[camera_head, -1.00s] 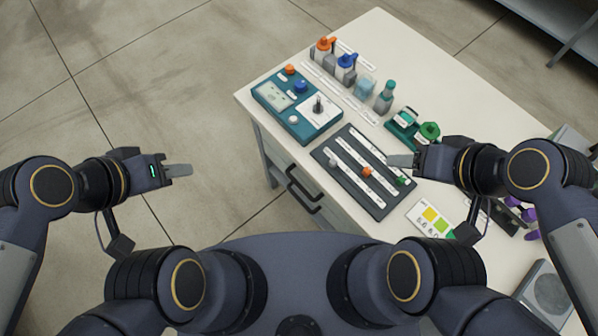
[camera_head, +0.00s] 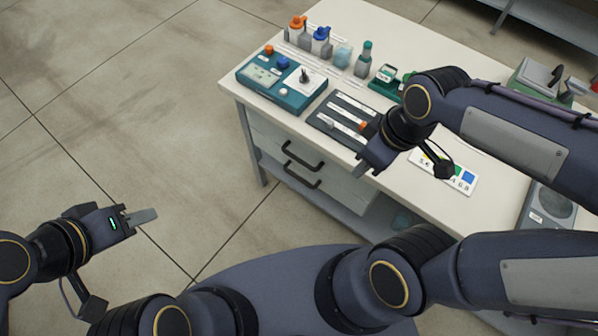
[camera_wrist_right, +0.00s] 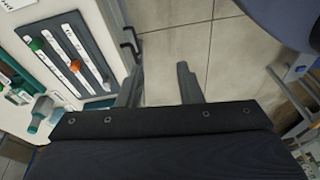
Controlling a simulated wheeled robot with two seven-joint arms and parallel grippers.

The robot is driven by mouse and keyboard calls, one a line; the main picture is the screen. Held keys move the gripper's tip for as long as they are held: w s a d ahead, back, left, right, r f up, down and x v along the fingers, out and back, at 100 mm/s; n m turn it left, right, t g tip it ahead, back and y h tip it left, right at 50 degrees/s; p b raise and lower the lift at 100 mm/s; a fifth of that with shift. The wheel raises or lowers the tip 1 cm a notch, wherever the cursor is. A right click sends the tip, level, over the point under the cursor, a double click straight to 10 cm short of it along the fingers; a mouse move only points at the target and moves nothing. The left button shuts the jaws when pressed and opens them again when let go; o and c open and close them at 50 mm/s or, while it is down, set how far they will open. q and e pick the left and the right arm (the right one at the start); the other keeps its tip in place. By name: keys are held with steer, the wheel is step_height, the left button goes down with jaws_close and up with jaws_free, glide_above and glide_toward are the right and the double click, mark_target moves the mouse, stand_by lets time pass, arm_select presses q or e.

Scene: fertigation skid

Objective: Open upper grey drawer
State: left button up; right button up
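The upper grey drawer (camera_head: 270,138) is in the front of the white-topped bench, with a black bar handle (camera_head: 303,158). A lower drawer with a similar handle (camera_head: 302,179) is right below it. Both fronts look flush with the bench. My right gripper (camera_head: 366,168) is at the bench's front edge, to the right of the handles and apart from them. In the right wrist view its two fingers (camera_wrist_right: 158,85) are spread and empty, with a dark handle (camera_wrist_right: 129,42) beyond the left finger. My left gripper (camera_head: 142,216) is over the floor, left of the bench; its finger gap is unclear.
On the bench top (camera_head: 440,85) are a teal control box (camera_head: 272,85), several bottles (camera_head: 320,38), a dark slider panel (camera_head: 335,115) partly behind my right arm, and a colored card (camera_head: 455,180). The floor (camera_head: 200,170) left of the bench is clear.

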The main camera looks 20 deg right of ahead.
steer(key=w+f+n+g+h+b, duration=0.35)
steer(key=f+n+b, duration=0.35)
steer(key=f+n, duration=0.45)
steer(key=n+t+h+b, duration=1.1)
steer(key=n+b, duration=0.3)
steer(key=n, duration=1.2)
glide_toward(302, 164)
steer(key=x, duration=0.3)
steer(key=shift+m, duration=0.25)
steer(key=b+x, duration=0.1)
steer(key=x, duration=0.6)
steer(key=shift+w+d+f, duration=0.15)
steer(key=shift+d, duration=0.15)
steer(key=shift+c, duration=0.3)
jaws_close()
